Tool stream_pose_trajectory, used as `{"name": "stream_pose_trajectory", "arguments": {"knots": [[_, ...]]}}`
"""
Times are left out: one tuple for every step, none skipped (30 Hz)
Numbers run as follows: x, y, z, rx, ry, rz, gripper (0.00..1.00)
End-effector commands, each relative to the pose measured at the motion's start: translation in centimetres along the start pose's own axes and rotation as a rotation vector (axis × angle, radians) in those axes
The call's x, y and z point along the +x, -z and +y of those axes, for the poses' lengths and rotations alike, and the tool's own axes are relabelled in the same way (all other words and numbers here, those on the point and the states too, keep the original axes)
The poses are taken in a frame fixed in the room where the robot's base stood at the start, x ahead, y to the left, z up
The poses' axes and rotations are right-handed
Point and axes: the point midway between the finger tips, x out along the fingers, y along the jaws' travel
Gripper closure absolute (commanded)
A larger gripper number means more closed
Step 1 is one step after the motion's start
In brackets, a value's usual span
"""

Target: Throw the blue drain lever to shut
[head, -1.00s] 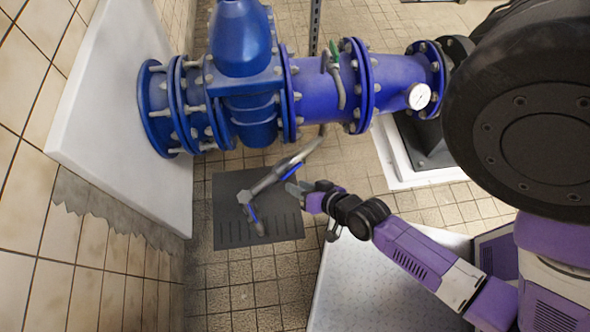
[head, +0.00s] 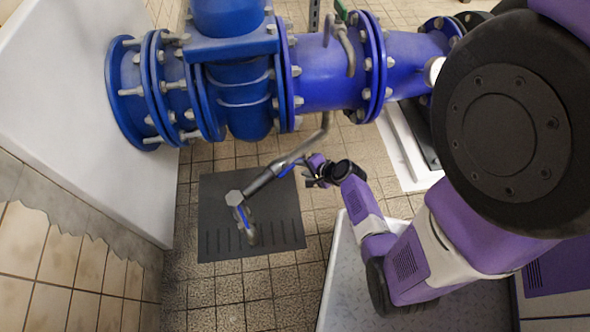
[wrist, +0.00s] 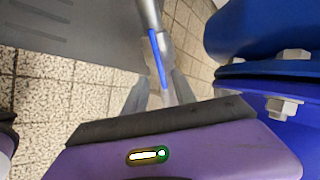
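The blue drain lever (head: 287,170) lies along the grey drain pipe (head: 263,181) below the big blue pipe, at the middle of the head view. In the wrist view the lever (wrist: 158,60) is a thin blue strip beside the grey pipe. My gripper (head: 306,168) is at the lever's near end in the head view. In the wrist view my gripper (wrist: 161,92) has its two fingers apart, with the lever's end between them. I cannot tell whether either finger touches it.
The big blue pipe (head: 330,70) with bolted flanges runs above. A dark floor grate (head: 220,215) lies under the drain outlet. A white wall block (head: 95,130) stands at left. Tiled floor is open around the grate.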

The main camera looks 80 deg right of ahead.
Motion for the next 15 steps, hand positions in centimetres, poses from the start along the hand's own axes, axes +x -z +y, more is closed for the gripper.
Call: {"name": "stream_pose_trajectory", "arguments": {"knots": [[1.0,0.0,0.2,-0.001,0.001,0.000,0.67],[1.5,0.0,0.2,-0.001,0.001,0.000,0.67],[2.2,0.1,0.2,-0.002,0.001,0.001,0.67],[2.7,0.1,0.2,-0.002,0.001,0.001,0.67],[3.1,0.0,0.2,-0.002,0.000,0.001,0.67],[3.8,0.0,0.2,-0.003,0.000,0.000,0.67],[4.2,0.0,0.2,-0.004,0.000,0.000,0.67],[4.6,0.0,0.2,-0.004,0.000,0.000,0.67],[5.0,0.0,0.2,-0.004,0.000,0.001,0.67],[5.3,0.0,0.2,-0.004,0.000,0.001,0.67],[5.6,0.0,0.1,-0.004,0.001,0.001,0.67],[5.9,0.0,0.1,-0.005,0.001,0.001,0.67],[6.0,0.0,0.1,-0.005,0.000,0.001,0.67],[6.2,0.0,0.1,-0.005,0.000,0.000,0.67],[6.3,-0.1,0.1,-0.005,-0.001,0.000,0.67]]}}
